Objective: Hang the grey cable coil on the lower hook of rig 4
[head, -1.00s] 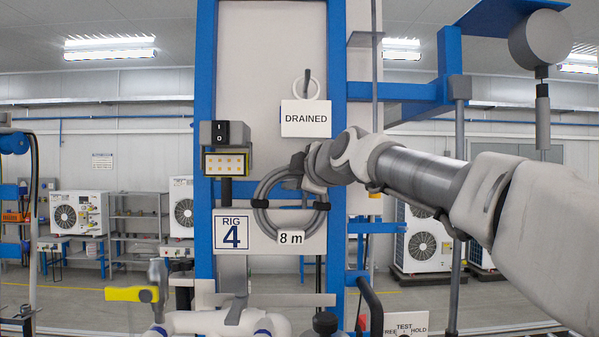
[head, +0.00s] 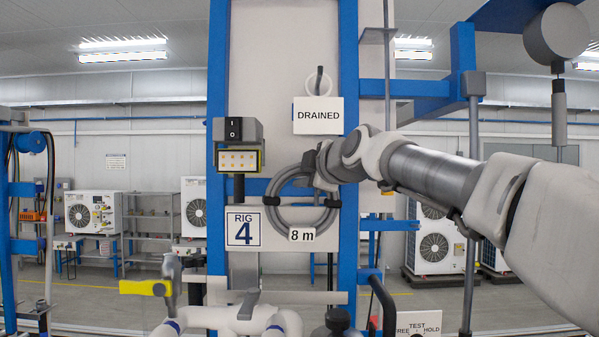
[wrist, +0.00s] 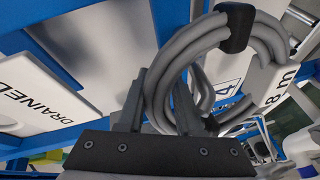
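The grey cable coil (head: 268,197) has black bands and a white "8 m" tag (head: 302,234). It hangs upright in front of the rig 4 panel, right of the "RIG 4" sign (head: 243,228). My gripper (head: 314,167) is at the coil's top right. In the wrist view, my gripper (wrist: 158,108) has its two dark fingers on either side of the grey strands (wrist: 190,45), closed on them. An upper hook (head: 319,78) carries a white ring with the "DRAINED" sign (head: 318,116). I cannot make out the lower hook; coil and gripper cover that area.
A switch box (head: 238,130) with a lit lamp panel (head: 239,160) sticks out left of the coil. Blue posts (head: 348,130) frame the panel. White pipes (head: 225,318) and a yellow-handled valve (head: 145,287) lie below. A grey cylinder hangs (head: 558,100) at right.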

